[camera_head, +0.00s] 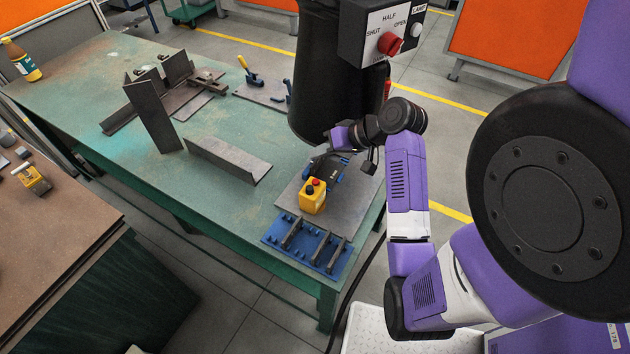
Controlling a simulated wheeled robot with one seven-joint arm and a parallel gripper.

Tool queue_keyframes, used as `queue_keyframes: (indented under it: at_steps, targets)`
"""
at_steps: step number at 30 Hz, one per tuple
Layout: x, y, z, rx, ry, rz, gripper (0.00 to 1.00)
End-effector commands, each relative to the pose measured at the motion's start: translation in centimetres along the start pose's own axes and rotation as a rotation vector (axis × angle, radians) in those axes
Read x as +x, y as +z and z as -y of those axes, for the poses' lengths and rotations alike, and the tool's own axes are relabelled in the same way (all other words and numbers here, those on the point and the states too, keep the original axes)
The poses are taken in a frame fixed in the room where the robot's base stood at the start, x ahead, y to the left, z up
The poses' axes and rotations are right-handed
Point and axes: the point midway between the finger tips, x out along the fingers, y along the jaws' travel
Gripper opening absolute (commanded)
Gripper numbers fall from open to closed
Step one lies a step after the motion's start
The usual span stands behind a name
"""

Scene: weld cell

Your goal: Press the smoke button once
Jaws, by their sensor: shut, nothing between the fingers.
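No button with a readable "smoke" label shows. A dark control box (377,32) on the black cylindrical hood (330,85) has a red knob (389,43) marked SHUT, HALF and OPEN. It also has a white button (416,30) labelled LAMP; a lower label is too small and partly hidden to read. My gripper (322,172) is shut and empty, low over the near right corner of the bench. It is right by a yellow box (313,197) with a red button on top; I cannot tell whether they touch. The fingertips are hard to make out.
The green bench (225,120) carries steel angle pieces (228,160) and a blue rack (305,248) with dark bars. A bottle (20,60) stands at its far left. The hood hangs close behind my arm. A brown table (60,250) is at left.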

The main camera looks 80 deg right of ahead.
Motion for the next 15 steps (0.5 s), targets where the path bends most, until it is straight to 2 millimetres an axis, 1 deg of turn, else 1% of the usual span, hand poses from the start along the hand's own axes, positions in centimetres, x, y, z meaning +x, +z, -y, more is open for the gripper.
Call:
queue_keyframes:
  at_steps: [15]
  targets:
    - [4.2, 3.1, -3.1, 0.0, 0.001, -0.001, 0.0]
